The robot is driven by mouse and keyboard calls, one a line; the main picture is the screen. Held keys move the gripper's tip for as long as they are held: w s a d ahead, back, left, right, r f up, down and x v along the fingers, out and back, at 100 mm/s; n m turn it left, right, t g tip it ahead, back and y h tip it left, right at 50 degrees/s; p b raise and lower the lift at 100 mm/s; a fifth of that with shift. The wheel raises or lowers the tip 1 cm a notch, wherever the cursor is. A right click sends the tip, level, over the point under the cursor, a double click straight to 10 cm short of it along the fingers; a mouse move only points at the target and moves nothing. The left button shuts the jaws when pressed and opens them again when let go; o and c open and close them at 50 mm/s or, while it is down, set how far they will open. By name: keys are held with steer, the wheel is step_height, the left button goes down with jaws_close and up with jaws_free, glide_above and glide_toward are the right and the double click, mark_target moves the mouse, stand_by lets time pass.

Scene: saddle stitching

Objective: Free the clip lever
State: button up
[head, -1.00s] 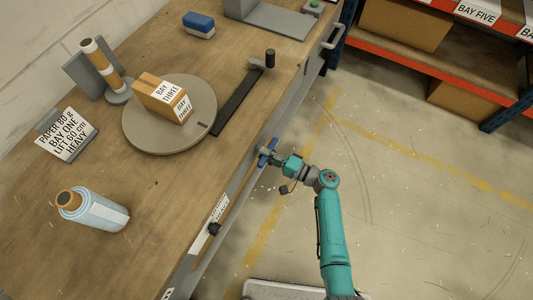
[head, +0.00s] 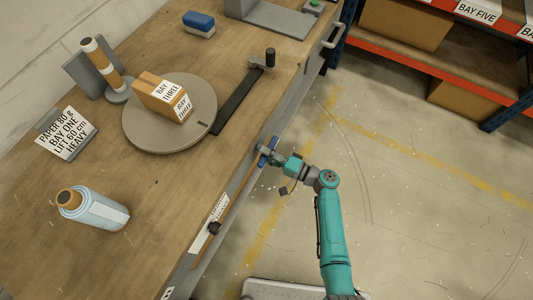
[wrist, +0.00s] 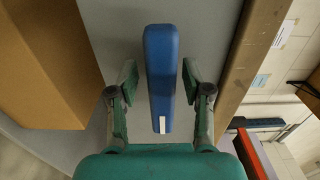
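The blue clip lever (head: 267,150) is on the front side of the bench, near the middle of the head view. In the wrist view the lever (wrist: 161,60) is a long upright blue bar with a small white mark near its lower end. My gripper (wrist: 160,82) is open, with one finger on each side of the lever. A narrow gap shows between each finger and the lever. In the head view my gripper (head: 274,156) is at the lever, and its fingers are too small to make out clearly.
A thin brown rod with a dark knob (head: 214,228) runs along the bench front below the lever. On the bench (head: 150,240) stand a round turntable (head: 150,140) with a carton, a black-handled arm (head: 238,100) and a blue-white roll (head: 95,210).

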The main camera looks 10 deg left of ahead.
steer(key=v, duration=1.2)
steer(key=shift+r, duration=0.1)
stand_by(0.4)
